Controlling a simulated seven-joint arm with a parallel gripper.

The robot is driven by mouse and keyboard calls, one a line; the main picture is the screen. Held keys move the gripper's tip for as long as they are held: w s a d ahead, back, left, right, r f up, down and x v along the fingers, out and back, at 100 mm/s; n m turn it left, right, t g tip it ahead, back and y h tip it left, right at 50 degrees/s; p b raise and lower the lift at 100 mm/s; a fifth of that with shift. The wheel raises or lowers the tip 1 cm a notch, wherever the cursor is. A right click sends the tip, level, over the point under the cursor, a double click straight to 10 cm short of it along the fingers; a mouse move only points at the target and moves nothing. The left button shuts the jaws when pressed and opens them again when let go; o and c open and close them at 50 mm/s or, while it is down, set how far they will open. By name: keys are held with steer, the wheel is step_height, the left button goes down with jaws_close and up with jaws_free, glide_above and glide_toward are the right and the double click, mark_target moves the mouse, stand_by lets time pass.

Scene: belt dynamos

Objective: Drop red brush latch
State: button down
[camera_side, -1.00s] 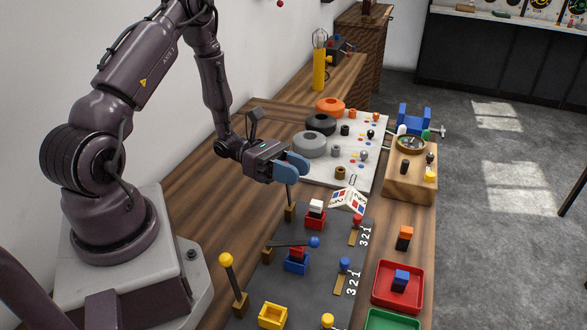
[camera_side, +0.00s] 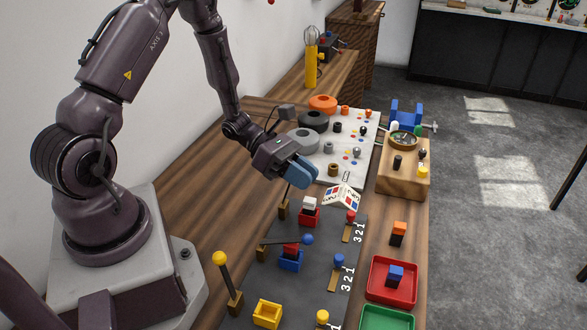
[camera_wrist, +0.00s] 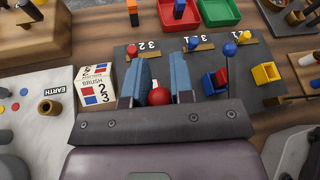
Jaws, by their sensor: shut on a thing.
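My gripper (camera_side: 305,176) is shut on the red ball knob (camera_wrist: 159,97) of the red brush latch, seen between the two blue fingers in the wrist view. In the side view the fingers hide the knob. The latch's dark rod (camera_side: 287,196) rises from a brass-coloured foot (camera_side: 283,211), leaning slightly right. Beside it stands a red holder (camera_side: 309,219) with a white block (camera_side: 309,203) in it. The blue latch (camera_side: 307,239) lies lowered across a blue holder (camera_side: 290,262) with a red block. The yellow latch (camera_side: 219,258) stands upright behind an empty yellow holder (camera_side: 267,315).
A folded brush card (camera_side: 342,196) stands right of the red latch. Red (camera_side: 351,217), blue (camera_side: 339,259) and yellow (camera_side: 322,317) slider knobs line the dark plate's right side. A red tray (camera_side: 376,286), green tray (camera_side: 388,318) and wooden block (camera_side: 403,178) lie further right.

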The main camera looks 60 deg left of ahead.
steer(key=shift+w+d+f+g+y, duration=0.7)
steer(key=shift+g+y, duration=0.2)
steer(key=shift+y, duration=0.2)
steer(key=shift+w+d+f+n+g+y, duration=0.2)
steer(key=shift+w+d+f+g+y, duration=0.25)
steer(key=shift+f, duration=0.2)
steer(key=shift+w+d+f+n+g+y, duration=0.25)
steer(key=shift+f+g+y, duration=0.1)
steer(key=shift+f+y, duration=0.25)
steer(key=shift+f, duration=0.15)
steer(key=shift+a, duration=0.1)
steer(key=c, duration=1)
jaws_free()
